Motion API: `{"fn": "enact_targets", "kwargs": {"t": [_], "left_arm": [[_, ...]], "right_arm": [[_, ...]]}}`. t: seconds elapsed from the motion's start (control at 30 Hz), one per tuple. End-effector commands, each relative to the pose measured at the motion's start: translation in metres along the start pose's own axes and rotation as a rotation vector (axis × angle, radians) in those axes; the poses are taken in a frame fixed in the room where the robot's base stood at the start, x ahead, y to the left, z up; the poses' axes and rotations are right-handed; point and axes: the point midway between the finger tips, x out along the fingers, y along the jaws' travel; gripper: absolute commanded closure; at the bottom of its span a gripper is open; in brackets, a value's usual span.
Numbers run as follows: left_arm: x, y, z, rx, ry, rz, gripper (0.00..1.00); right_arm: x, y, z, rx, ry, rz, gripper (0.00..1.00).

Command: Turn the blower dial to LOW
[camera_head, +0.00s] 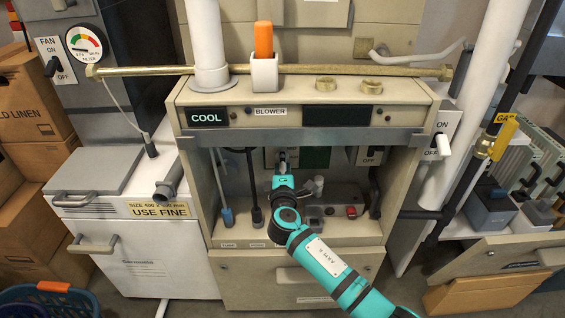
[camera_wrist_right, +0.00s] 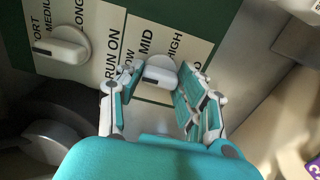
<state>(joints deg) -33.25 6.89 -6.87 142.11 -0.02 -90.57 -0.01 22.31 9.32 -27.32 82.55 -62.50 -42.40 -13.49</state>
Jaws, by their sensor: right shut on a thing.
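In the right wrist view a white blower dial (camera_wrist_right: 160,73) sits on a cream plate with the words LOW, MID and HIGH around it. LOW is partly covered by a finger. My right gripper (camera_wrist_right: 157,80) has one finger on each side of the dial and is shut on it. Which word the dial points to I cannot tell for sure. In the head view my right gripper (camera_head: 282,160) reaches into the open cabinet (camera_head: 187,150), up to the green panel (camera_head: 316,157), and largely hides the dial. My left gripper is not in view.
A second white dial (camera_wrist_right: 62,47), marked RUN ON, with MEDIUM and LONG readable, is beside the blower dial. Levers hang at the cabinet's left (camera_head: 225,190). A red button (camera_head: 351,212) is on the cabinet floor. The grey front rail (camera_head: 300,137) runs above the opening.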

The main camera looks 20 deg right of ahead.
Motion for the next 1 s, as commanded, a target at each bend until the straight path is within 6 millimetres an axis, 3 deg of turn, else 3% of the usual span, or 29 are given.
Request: {"fn": "enact_targets", "kwargs": {"t": [0.2,0.23,0.4,0.73,0.87,1.0], "left_arm": [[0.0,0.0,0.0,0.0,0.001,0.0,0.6],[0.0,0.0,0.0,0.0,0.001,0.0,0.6],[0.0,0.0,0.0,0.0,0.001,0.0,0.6],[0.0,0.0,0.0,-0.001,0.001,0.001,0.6],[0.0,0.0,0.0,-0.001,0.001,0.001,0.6],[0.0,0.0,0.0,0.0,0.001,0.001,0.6]], "right_arm": [[-0.001,-0.002,-0.001,-0.004,0.001,-0.003,0.96],[-0.001,-0.002,-0.001,-0.004,0.001,-0.003,0.6],[-0.001,-0.001,0.0,-0.002,0.001,-0.002,0.4],[-0.005,-0.001,0.0,0.0,0.001,-0.001,0.4],[-0.024,-0.002,0.0,0.0,0.001,-0.003,0.4],[-0.055,-0.002,0.0,0.001,0.002,-0.004,0.4]]}}
